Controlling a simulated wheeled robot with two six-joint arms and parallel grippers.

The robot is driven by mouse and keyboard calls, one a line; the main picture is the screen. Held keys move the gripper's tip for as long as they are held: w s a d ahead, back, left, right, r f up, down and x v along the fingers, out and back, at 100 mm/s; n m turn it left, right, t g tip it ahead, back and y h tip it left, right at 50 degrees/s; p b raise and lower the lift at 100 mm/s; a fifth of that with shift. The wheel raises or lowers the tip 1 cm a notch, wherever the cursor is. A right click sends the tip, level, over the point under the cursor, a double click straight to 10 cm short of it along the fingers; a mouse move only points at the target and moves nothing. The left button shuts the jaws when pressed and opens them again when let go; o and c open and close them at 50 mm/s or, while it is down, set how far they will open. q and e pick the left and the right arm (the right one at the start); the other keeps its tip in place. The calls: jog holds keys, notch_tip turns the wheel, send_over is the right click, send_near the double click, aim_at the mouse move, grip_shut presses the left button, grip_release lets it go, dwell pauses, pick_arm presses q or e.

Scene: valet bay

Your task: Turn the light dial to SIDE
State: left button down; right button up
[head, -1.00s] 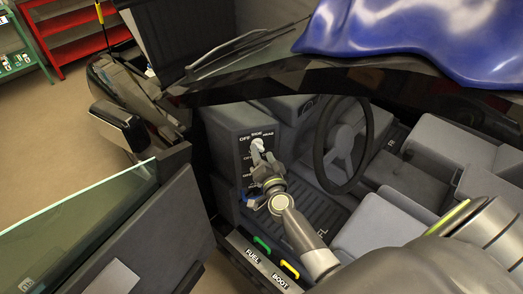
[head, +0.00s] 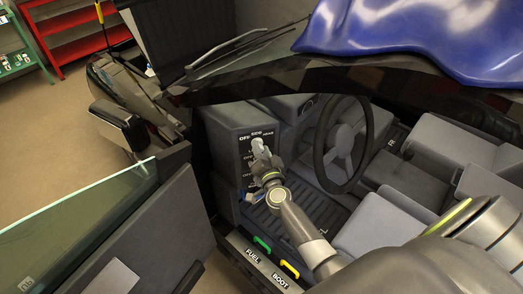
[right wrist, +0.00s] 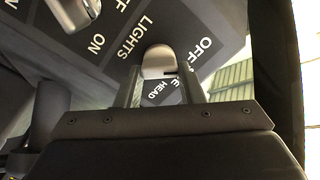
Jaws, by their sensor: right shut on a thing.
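The light dial (head: 257,143) is a pale knob on the dark switch panel at the left of the dashboard, with OFF, SIDE and HEAD lettered above it. My right gripper (head: 261,154) is at the panel and shut on the dial. In the right wrist view the rounded knob (right wrist: 159,58) sits between my two fingers, with OFF on one side and HEAD seen between the fingers. SIDE is mostly hidden there. I cannot tell clearly which word the knob points at. My left gripper is not in view.
Another knob (right wrist: 73,12) with ON and OFF lettering is beside the dial. The steering wheel (head: 343,145) stands right of my arm. The open door (head: 160,232) is at the left. A green FUEL lever (head: 262,243) and yellow BOOT lever (head: 290,269) lie on the sill.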

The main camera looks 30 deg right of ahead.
jog(key=m, duration=0.4)
jog(key=shift+f+m, duration=0.15)
jog(key=shift+m, duration=0.15)
jog(key=m, duration=0.4)
jog(key=shift+f, duration=0.1)
dwell(0.5)
jog(key=o, duration=1)
jog(key=shift+s, duration=0.15)
